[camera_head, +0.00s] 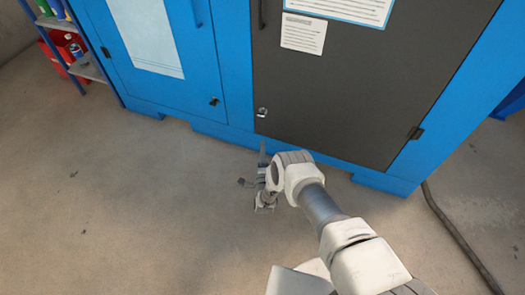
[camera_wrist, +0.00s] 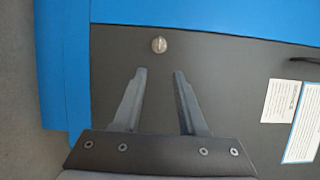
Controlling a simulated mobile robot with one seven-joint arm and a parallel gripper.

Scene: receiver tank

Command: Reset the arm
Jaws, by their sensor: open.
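My gripper (camera_head: 254,170) is low in front of the blue cabinet in the head view, at the end of my white and grey arm. In the wrist view my gripper (camera_wrist: 160,72) has its two grey fingers apart with nothing between them. Beyond the fingertips is a round silver lock (camera_wrist: 159,44) on the dark door (camera_wrist: 230,75). The lock (camera_head: 262,112) and the dark door (camera_head: 345,90) also show in the head view, above and beyond my gripper. I cannot tell the exact gap between the fingertips and the door.
The blue cabinet (camera_head: 205,78) spans the back, with a second, blue door on the left. Paper signs (camera_head: 303,33) are on the dark door. A shelf with a red bin (camera_head: 62,52) stands at far left. A dark hose (camera_head: 455,232) lies at right. The floor at left is clear.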

